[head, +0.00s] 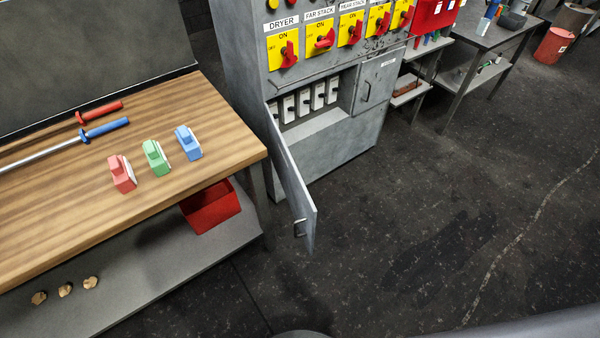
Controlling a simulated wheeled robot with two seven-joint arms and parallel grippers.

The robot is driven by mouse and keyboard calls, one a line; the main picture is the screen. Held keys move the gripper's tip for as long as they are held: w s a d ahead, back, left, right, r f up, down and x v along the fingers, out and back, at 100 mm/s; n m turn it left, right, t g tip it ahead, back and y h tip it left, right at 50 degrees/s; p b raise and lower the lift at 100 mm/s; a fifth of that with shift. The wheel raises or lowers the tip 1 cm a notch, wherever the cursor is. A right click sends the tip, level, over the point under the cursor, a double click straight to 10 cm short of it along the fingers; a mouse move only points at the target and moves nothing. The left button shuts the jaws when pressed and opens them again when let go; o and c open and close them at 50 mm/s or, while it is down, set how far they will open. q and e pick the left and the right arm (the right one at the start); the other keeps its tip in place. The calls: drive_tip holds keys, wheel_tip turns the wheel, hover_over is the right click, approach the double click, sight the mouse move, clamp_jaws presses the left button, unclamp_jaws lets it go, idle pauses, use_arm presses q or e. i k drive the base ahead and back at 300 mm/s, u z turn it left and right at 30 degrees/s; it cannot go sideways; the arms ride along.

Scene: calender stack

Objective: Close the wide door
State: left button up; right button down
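The wide door (292,186) is a grey metal panel on the lower left of the grey cabinet (345,142). It stands swung open, hinged at the cabinet's left edge and jutting toward me over the floor. Its bar handle (299,228) is near the free edge, low in the view. The opening behind it shows several white switch units (304,102) in a row above a bare ledge. A narrower door (378,82) to the right, with its own handle, looks shut. Neither of my grippers is in view.
A wooden workbench (60,205) stands left of the door, with red, green and blue blocks on it. A red bin (211,207) sits on its lower shelf. Dark floor (400,230) right of the door is clear. Yellow switch panels line the cabinet's top.

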sight(302, 208)
drive_tip(key=z, duration=0.05)
drive_tip(key=i, duration=0.5)
drive_tip(key=z, duration=2.7)
drive_tip(key=k, duration=0.95)
drive_tip(key=u, duration=1.85)
